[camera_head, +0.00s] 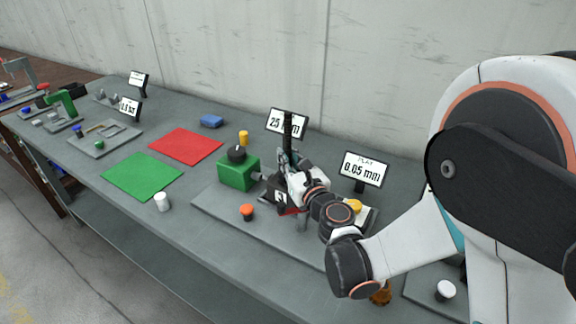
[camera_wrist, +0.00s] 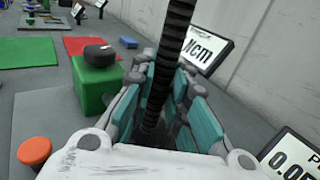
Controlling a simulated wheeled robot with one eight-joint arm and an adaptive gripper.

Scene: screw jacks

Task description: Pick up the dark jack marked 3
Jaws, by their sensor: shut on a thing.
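A dark upright threaded screw (camera_wrist: 172,50) stands between the teal pads of my gripper (camera_wrist: 163,115) in the wrist view. In the head view its dark top (camera_head: 288,128) rises in front of a display. My gripper (camera_head: 289,166) is shut on this screw, which I take to be the dark jack's. A white label (camera_head: 281,197) shows below my gripper in the head view; its digit is too small to read surely. My gripper and wrist hide most of the jack's lower part, and I cannot tell whether it touches the plate.
A green block (camera_head: 238,173) with a black knob stands just left of my gripper. An orange button (camera_head: 247,211) is in front. Displays reading 25 Ncm (camera_head: 272,121) and 0.05 mm (camera_head: 364,168) stand behind. Red (camera_head: 186,146) and green (camera_head: 142,176) mats lie clear at left.

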